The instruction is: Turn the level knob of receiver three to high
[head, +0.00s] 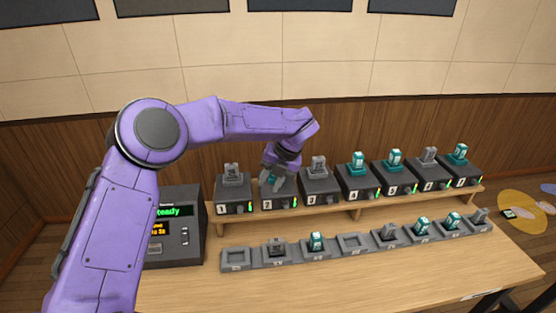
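Receiver three (312,190) is a dark grey box marked 3 on the raised shelf, with a grey pack (318,167) standing in its top. Its small dark level knob (326,202) is on the front face, too small for its setting to be read. My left gripper (271,183) points down over receiver two (280,202), left of receiver three and apart from its knob. My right gripper is not in view.
Several similar receivers line the shelf (355,210), some with teal packs and some with grey. A row of grey trays (236,259) lies in front on the wooden table (400,285). A dark console (180,215) with a lit screen stands at left. The front of the table is clear.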

